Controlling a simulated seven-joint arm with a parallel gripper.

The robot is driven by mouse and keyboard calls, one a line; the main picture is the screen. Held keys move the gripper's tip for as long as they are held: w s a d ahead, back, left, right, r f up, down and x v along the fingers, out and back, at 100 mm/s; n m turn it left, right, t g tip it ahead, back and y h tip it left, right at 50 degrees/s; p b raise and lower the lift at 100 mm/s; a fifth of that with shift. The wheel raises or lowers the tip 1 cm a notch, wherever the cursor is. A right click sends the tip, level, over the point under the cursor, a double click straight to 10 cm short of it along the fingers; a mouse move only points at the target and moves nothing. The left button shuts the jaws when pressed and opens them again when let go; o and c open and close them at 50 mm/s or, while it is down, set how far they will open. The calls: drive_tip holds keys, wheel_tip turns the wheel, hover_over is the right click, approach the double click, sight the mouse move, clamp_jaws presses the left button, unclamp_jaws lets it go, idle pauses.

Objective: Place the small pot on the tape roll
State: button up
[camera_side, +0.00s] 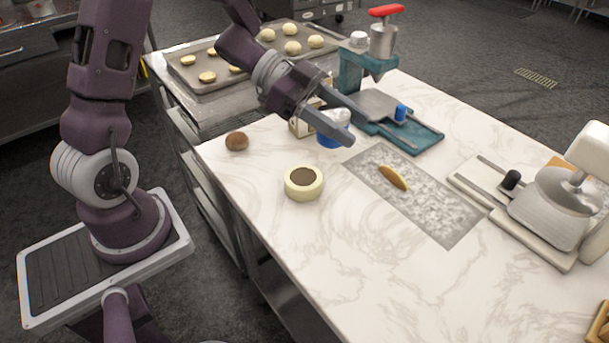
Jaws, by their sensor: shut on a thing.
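The tape roll (289,188), a cream ring with a brown middle, lies flat on the marble counter. My gripper (341,128) is above and beyond it, to the upper right, apart from it. My gripper is shut on a small blue and white thing, which I take to be the small pot (327,141). Its blue part shows below the fingers. The fingers hide much of it, so its full shape and its clearance above the counter are hard to tell.
A brown round item (237,141) sits left of the tape roll. The front counter is clear.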

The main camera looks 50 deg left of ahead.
sight(314, 181)
drive_tip(key=s+a, duration=0.2)
drive_tip(key=a, duration=0.1)
drive_tip(key=shift+s+a+f, duration=0.25)
drive_tip(key=shift+s+a, duration=0.15)
drive_tip(key=shift+m, duration=0.3)
drive_tip(key=f, duration=1)
drive_tip(key=shift+s+a, duration=0.15)
drive_tip(key=shift+a, duration=0.05)
drive_tip(key=o, duration=1.5)
drive_tip(key=shift+f+g, duration=0.15)
drive_tip(key=shift+g, duration=0.15)
